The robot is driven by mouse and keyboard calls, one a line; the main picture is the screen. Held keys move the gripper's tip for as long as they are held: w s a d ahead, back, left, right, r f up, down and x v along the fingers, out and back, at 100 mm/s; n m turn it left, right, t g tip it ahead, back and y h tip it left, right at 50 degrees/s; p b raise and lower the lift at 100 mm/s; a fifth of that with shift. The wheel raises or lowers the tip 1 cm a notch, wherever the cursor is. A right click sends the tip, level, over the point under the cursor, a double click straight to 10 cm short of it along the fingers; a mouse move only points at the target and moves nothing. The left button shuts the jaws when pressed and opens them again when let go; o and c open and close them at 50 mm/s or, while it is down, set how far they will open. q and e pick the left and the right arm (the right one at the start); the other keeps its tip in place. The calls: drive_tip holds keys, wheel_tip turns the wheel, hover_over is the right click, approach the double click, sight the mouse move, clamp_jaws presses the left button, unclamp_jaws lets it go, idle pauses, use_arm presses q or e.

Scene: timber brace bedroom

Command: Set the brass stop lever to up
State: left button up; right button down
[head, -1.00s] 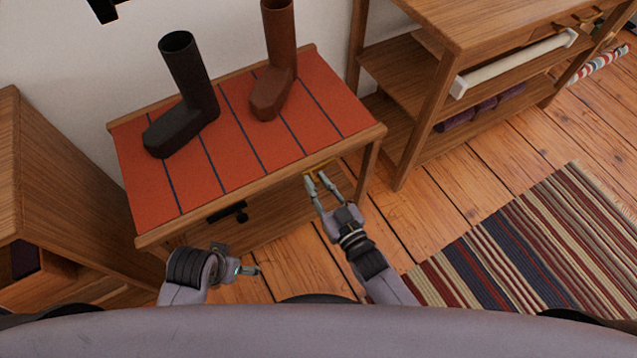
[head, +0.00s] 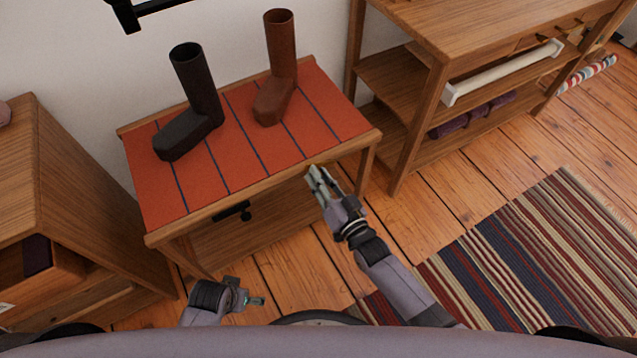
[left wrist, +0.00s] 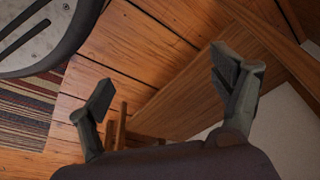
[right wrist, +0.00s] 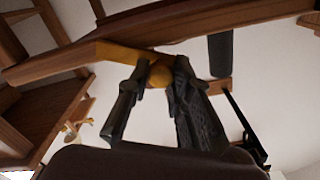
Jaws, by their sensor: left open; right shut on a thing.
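The brass stop lever (right wrist: 122,52) shows in the right wrist view as a yellow bar against the underside of the bench's wooden edge, its rounded end between my right fingers. In the head view only a small yellow bit of it shows at the bench's front edge. My right gripper (head: 318,178) is shut on the lever; it also shows in the right wrist view (right wrist: 158,82). My left gripper (head: 250,300) is open and empty, low in front of the bench; in the left wrist view (left wrist: 160,85) its fingers are wide apart.
The bench (head: 152,240) has an orange striped top carrying a black boot (head: 195,110) and a brown boot (head: 277,75). A black handle (head: 232,212) is under its front edge. A cabinet (head: 70,180) stands left, a shelf unit (head: 420,120) right. A striped rug (head: 500,250) lies right.

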use_arm(q)
wheel_tip(320, 180, down, 4)
drive_tip(key=s+f, duration=0.1)
drive_tip(key=s, duration=0.1)
wheel_tip(320, 180, up, 7)
drive_tip(key=w+b, duration=0.1)
drive_tip(key=w, duration=0.1)
drive_tip(key=shift+w+f, duration=0.15)
drive_tip(key=shift+w, duration=0.15)
use_arm(e)
drive_tip(key=w+d+r+m, duration=0.3)
drive_tip(key=d+m, duration=0.2)
drive_tip(key=m, duration=0.7)
drive_tip(key=shift+d+r+m, duration=0.15)
drive_tip(key=shift+m, duration=0.15)
drive_tip(key=c, duration=1.4)
unclamp_jaws()
drive_tip(key=v, duration=1.2)
